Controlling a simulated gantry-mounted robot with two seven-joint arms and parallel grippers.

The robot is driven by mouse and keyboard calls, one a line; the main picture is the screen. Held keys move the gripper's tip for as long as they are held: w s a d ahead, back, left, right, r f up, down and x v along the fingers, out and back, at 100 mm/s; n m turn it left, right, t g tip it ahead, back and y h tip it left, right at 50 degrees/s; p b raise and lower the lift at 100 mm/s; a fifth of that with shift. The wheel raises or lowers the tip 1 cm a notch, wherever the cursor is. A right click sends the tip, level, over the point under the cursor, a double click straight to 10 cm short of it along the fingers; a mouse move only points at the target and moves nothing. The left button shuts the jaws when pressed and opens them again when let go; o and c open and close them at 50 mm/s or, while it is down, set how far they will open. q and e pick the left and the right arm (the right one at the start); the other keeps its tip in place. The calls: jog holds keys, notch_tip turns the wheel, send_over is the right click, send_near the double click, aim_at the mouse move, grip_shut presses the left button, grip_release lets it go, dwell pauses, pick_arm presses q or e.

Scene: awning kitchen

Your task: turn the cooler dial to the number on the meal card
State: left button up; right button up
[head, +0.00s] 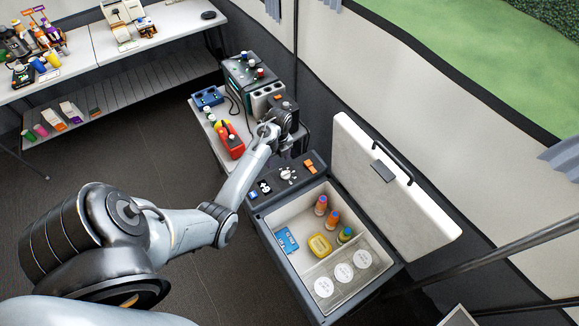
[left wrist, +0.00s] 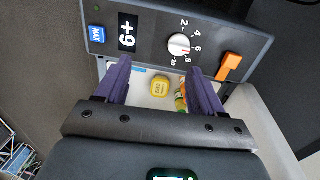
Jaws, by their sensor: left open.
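The cooler's dial (left wrist: 179,44) is a round white knob on the dark front panel, ringed by the numbers 2 to 10, with a small red mark on the side toward 8. It also shows in the head view (head: 288,174). A display beside it reads about "+9" (left wrist: 127,31). My left gripper (left wrist: 159,70) is open and empty, its purple fingers apart just short of the panel; in the head view its fingers are hard to make out. A blue piece with white writing (head: 285,240) lies in the cooler; I cannot tell whether it is the meal card. My right gripper is not in view.
The cooler (head: 262,228) stands open, its white lid (head: 385,190) raised at the right. A side table with a red item (head: 230,140) stands behind.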

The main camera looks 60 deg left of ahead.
aim_at(285, 172)
pick_arm(q)
jog(key=shift+t, duration=0.4)
jog(key=w+f+b, duration=0.1)
jog(key=f, duration=0.2)
jog(key=w+f+b, duration=0.1)
jog(key=f, duration=0.3)
jog(key=f+b, duration=0.1)
jog(key=f, duration=0.2)
jog(key=shift+w+d+f+b, duration=0.2)
jog(key=shift+w+d+b, duration=0.1)
jog(key=shift+w+b, duration=0.1)
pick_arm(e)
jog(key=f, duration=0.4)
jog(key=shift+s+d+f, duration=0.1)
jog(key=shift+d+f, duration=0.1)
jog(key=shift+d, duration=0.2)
